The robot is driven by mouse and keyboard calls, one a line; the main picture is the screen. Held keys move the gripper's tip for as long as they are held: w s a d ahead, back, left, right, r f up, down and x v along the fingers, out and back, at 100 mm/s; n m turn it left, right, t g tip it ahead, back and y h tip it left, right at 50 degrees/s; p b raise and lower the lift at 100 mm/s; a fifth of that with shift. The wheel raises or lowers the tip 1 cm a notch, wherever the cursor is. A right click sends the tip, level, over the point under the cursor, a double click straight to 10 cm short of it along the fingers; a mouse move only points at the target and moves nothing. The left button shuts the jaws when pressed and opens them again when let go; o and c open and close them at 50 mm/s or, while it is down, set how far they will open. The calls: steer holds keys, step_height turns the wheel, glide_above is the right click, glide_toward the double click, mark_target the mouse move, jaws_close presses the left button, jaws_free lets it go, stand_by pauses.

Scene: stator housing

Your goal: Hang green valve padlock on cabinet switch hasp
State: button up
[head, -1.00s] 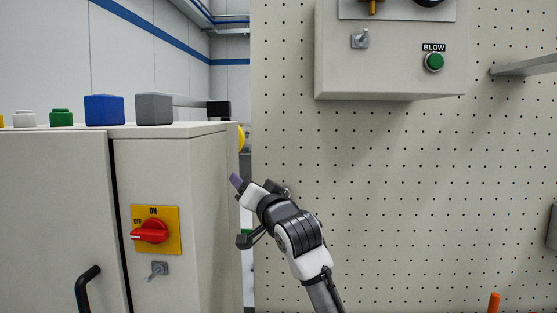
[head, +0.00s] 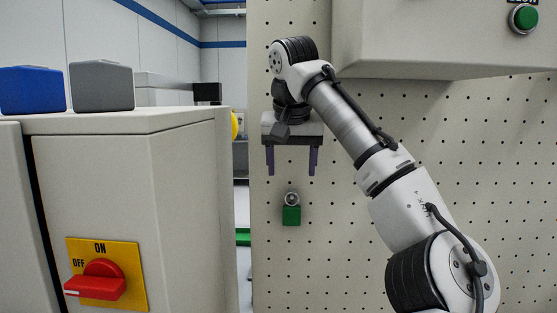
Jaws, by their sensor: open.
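The green padlock (head: 291,215) hangs in front of the pegboard, its metal shackle upward at a round metal fitting, probably a peg. My gripper (head: 292,173) points down just above the padlock, with its two purple fingers spread and nothing between them. The fingertips are apart from the padlock. The cabinet switch (head: 98,281) is a red rotary handle on a yellow ON/OFF plate, low on the cabinet front at left. The handle points toward OFF. The hasp cannot be made out in this view; the area below the plate is out of frame.
The beige cabinet (head: 182,190) fills the left, with a blue block (head: 30,90) and a grey block (head: 102,87) on top. A control box (head: 440,45) with a green button juts from the pegboard (head: 500,190) above right. A narrow gap separates cabinet and pegboard.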

mark_target(292, 208)
steer(key=p+x, duration=0.2)
steer(key=x, duration=1.1)
steer(key=shift+s+f, duration=0.15)
steer(key=shift+f, duration=0.05)
steer(key=c, duration=1.1)
steer(key=shift+s+r, duration=0.2)
steer(key=shift+r, duration=0.4)
steer(key=shift+s+b, duration=0.75)
steer(key=shift+s, duration=0.9)
